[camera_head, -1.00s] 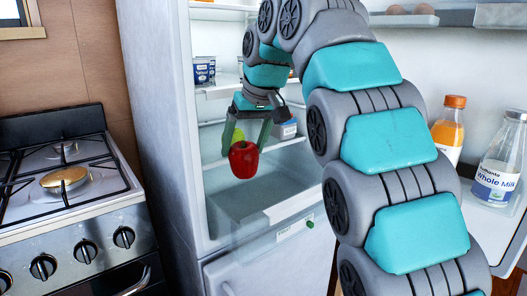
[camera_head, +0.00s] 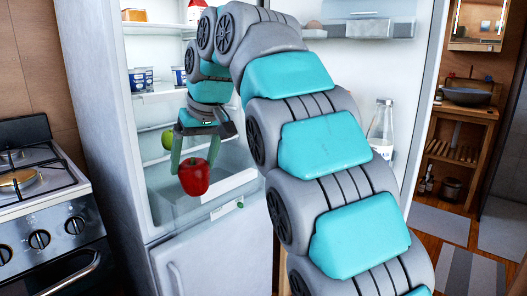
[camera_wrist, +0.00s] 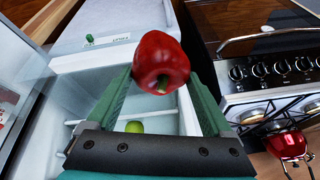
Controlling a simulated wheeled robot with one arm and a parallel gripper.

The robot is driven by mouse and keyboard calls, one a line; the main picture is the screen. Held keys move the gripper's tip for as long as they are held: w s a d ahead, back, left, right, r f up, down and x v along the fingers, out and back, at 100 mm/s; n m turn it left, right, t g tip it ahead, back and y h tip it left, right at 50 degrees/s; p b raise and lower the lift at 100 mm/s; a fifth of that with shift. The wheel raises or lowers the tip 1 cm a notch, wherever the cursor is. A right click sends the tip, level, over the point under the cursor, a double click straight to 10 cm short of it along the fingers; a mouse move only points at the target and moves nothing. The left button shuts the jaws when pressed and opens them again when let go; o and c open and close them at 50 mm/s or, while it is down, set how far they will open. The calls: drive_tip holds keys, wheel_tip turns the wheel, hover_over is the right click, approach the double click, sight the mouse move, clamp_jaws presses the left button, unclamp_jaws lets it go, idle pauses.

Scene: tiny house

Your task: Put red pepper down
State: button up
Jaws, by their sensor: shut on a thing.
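My gripper (camera_head: 194,158) is shut on a red pepper (camera_head: 194,177), which sits between its two green fingers. In the head view the pepper is held in front of the open fridge (camera_head: 104,130), near the clear drawer (camera_head: 190,206) in its lower part. The wrist view shows the pepper (camera_wrist: 161,63) between the fingertips (camera_wrist: 160,80), with its stem end toward the camera. A green apple-like fruit (camera_head: 167,139) is inside the fridge behind the gripper, and it also shows in the wrist view (camera_wrist: 134,127). My arm hides part of the fridge inside.
Yogurt cups (camera_head: 141,79) stand on a shelf above the gripper. The open fridge door holds a milk bottle (camera_head: 382,128) at right. A stove (camera_head: 45,195) stands left of the fridge; a red kettle-like thing (camera_wrist: 288,145) shows in the wrist view. A wooden shelf unit (camera_head: 460,140) stands farther right.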

drive_tip(key=w+d+f+m, duration=0.1)
drive_tip(key=d+f+m, duration=0.1)
drive_tip(key=d+f, duration=0.8)
drive_tip(key=w+d+f+m+t+h, duration=0.1)
drive_tip(key=d+f+m, duration=0.1)
drive_tip(key=d+f, duration=0.8)
drive_tip(key=w+d+f+m+h, duration=0.1)
drive_tip(key=d+f, duration=0.8)
drive_tip(key=f, duration=1.1)
drive_tip(key=shift+w+d+m+t, duration=0.2)
drive_tip(key=shift+d+m+t, duration=0.15)
drive_tip(key=shift+m, duration=0.55)
